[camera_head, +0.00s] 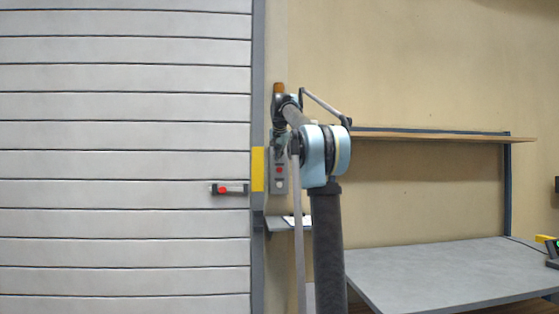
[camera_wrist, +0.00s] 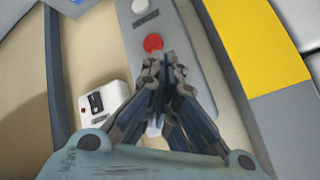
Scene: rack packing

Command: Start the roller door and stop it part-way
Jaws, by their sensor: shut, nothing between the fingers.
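The roller door (camera_head: 125,135) of pale horizontal slats fills the left of the head view; its bottom edge is out of frame. A grey control box (camera_head: 270,184) is on the wall just right of the door frame. It has a red button (camera_head: 279,169) with a white button (camera_head: 279,184) below it. In the wrist view the box (camera_wrist: 188,50) shows the white button (camera_wrist: 140,6) and red button (camera_wrist: 153,42). My gripper (camera_wrist: 162,66) is shut and empty in front of the box, its tips beside the red button. The fingers hide the rest; contact cannot be told.
An orange lamp (camera_head: 279,87) is above the box. A white switch box (camera_wrist: 103,101) shows beside the control box. A grey table (camera_head: 445,276) and wall shelf (camera_head: 430,135) are right.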

